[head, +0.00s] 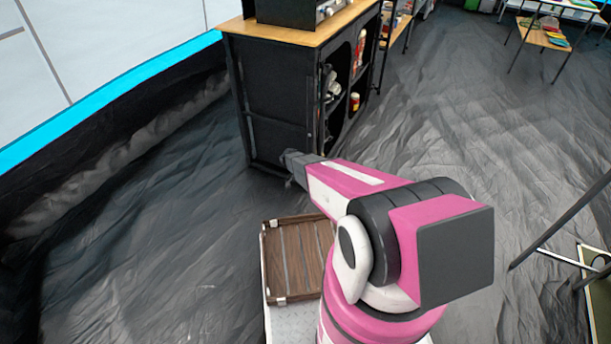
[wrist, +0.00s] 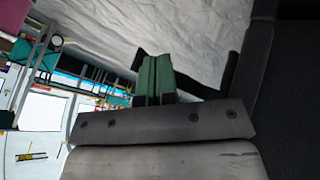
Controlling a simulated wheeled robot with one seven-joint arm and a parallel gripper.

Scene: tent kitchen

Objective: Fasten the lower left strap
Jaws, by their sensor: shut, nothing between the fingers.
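The black fabric cabinet (head: 275,90) with a wooden top stands at the upper middle of the head view. Its shelved front faces right and is open. A thin vertical strip (head: 310,108) runs near the front edge of its left side; I cannot tell whether it is a strap. My gripper (head: 290,158) is low in front of the cabinet's near side. In the wrist view my gripper (wrist: 156,72) shows green fingers close together, shut and empty. A dark panel, apparently the cabinet (wrist: 290,90), fills the right edge there. The lower left strap is not clearly visible.
A brown slatted wooden crate (head: 292,262) sits at the lower middle, beside my arm. The tent wall (head: 90,60) runs along the left. A low table (head: 545,38) stands far right.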

